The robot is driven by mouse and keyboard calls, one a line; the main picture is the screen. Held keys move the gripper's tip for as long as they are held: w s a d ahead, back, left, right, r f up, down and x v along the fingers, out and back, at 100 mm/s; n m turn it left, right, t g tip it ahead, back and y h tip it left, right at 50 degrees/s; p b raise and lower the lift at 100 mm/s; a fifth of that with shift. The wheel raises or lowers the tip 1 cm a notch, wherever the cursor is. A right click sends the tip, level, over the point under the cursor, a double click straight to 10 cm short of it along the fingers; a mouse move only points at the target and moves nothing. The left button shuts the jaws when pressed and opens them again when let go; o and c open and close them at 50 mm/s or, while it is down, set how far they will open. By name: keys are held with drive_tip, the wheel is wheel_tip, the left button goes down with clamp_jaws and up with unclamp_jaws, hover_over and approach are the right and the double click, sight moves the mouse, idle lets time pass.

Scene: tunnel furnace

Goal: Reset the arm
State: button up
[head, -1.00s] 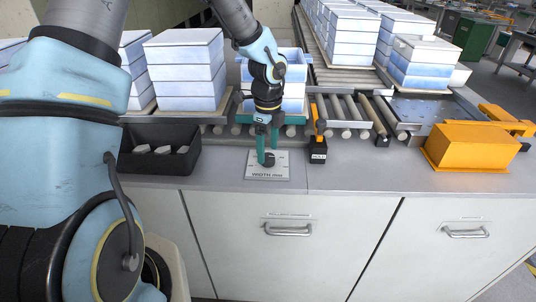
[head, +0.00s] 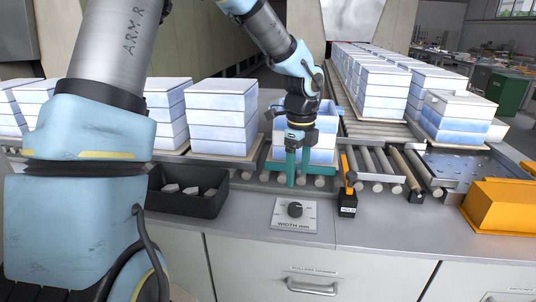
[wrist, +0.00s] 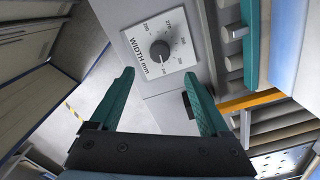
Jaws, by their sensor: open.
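My gripper (head: 297,168) is open and empty, its two green fingers pointing down above the counter, in front of a blue-and-white stack. In the wrist view my gripper (wrist: 160,100) shows both fingers spread with nothing between them. A black knob (head: 295,209) sits on a white plate marked WIDTH mm (head: 285,222), below the fingertips and apart from them. The knob also shows in the wrist view (wrist: 159,49), beyond the fingertips, with a numbered scale around it.
A black tray with grey pieces (head: 221,205) stands left of the plate. An orange lever on a black HOLD block (head: 348,205) stands to the right. Behind are rollers (head: 377,188) and stacked blue-and-white boxes (head: 222,120). An orange box (head: 500,208) is at far right.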

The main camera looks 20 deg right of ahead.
drive_tip(key=s+a+n, duration=0.2)
drive_tip(key=a+n, duration=1.1)
drive_tip(key=a, duration=0.2)
drive_tip(key=s+a+r+n+t, duration=0.1)
drive_tip(key=s+a+n, duration=0.1)
drive_tip(key=a+n, duration=1.2)
drive_tip(key=shift+s+a+r+t, duration=0.15)
drive_tip(key=shift+a+r+t, duration=0.15)
drive_tip(key=shift+a, duration=0.35)
